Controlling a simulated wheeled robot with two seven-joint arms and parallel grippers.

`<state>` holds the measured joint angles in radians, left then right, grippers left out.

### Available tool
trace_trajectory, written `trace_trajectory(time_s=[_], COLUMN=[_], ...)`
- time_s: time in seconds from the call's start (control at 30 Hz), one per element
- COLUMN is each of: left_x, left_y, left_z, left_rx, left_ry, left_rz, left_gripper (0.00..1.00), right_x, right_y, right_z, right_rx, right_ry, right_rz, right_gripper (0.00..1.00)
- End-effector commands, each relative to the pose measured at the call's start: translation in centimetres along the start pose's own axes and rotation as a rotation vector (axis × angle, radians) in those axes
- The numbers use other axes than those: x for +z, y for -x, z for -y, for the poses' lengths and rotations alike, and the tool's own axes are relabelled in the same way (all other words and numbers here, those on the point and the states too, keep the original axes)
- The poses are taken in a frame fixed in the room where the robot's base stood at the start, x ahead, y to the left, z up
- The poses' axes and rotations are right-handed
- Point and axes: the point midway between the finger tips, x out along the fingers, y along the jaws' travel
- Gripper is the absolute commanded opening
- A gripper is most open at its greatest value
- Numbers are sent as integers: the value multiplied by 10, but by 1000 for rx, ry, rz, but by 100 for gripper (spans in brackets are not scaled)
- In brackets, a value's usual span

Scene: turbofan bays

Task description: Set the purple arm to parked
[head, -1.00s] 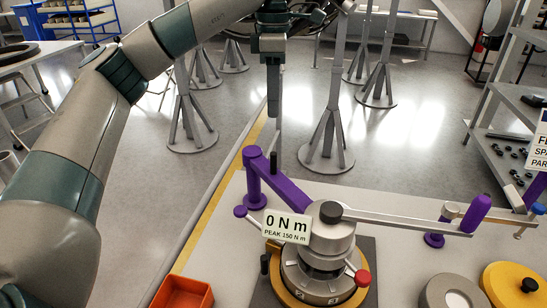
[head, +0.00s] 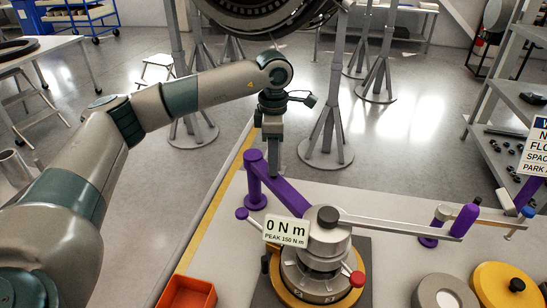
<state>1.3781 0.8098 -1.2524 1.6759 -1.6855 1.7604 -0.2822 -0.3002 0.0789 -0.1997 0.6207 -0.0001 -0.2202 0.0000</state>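The purple arm (head: 284,190) runs from the hub of the torque fixture (head: 318,262) toward the upper left. Its outer end is at a purple post (head: 255,192). My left gripper (head: 275,168) points down at the purple arm's far side, close to its outer half. Its fingers overlap in this view, so I cannot tell whether they are open or shut, or touching the arm. The black upright peg near the arm is now hidden behind the fingers. A sign (head: 287,230) on the fixture reads 0 N m, peak 150 N m. My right gripper is not in view.
A grey bar (head: 395,224) reaches right from the hub to a purple handle (head: 464,221). An orange bin (head: 187,293) stands at the table's front left. A grey ring (head: 445,292) and yellow disc (head: 503,290) lie at right. Metal stands (head: 327,135) rise behind the table.

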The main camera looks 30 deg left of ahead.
Motion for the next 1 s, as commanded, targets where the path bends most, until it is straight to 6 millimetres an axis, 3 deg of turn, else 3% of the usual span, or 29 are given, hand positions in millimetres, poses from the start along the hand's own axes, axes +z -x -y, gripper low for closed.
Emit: trace_trajectory(time_s=[0.2,0.5,0.67,1.0], left_x=[0,0,0,3], left_y=[-13,-15,-15,-15], left_z=[0,0,0,-3], left_rx=[0,0,0,1], left_ry=[0,0,0,8], left_rz=[0,0,0,0], left_gripper=[32,32,0,0], right_x=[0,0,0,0], right_y=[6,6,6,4], right_z=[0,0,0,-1], right_rx=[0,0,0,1], right_ry=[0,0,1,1], right_rz=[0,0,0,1], right_gripper=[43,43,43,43])
